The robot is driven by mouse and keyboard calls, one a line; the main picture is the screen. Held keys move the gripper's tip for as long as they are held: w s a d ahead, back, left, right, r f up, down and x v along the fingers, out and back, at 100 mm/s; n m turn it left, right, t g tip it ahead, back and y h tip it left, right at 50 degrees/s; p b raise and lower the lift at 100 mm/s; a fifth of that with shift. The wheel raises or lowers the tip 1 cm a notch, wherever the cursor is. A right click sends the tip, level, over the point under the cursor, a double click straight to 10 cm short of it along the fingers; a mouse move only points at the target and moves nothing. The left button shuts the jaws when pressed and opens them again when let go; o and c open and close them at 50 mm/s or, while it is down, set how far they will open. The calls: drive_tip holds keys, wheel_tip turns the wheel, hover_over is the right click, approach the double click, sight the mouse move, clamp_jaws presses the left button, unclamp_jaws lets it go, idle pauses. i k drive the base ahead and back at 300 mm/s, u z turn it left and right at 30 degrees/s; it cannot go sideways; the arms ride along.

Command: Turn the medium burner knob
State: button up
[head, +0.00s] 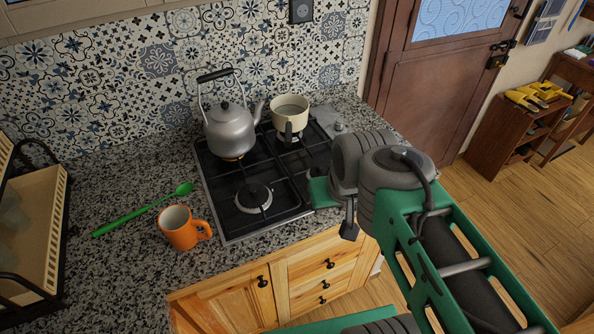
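The black gas stove (228,205) is set into the speckled counter. A steel strip along its right side shows a small part with a knob-like shape (338,127) at the far end. The rest of that strip, where other knobs may sit, is hidden behind my arm. I cannot tell which knob is the medium burner's. A bare burner (253,196) is at the front left of the stove. My arm's end is over the stove's right edge. My gripper's fingers are hidden or cannot be made out, so their opening and any contact do not show.
A grey kettle (231,128) stands on the back left burner, with an orange glow under it. A cream pot (290,112) stands at the back right. A rack (35,230) is farther left.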

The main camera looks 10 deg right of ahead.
sight(337, 126)
drive_tip(key=k, duration=1.05)
drive_tip(key=u, duration=0.1)
drive_tip(key=i, duration=1.4)
drive_tip(key=z, duration=0.15)
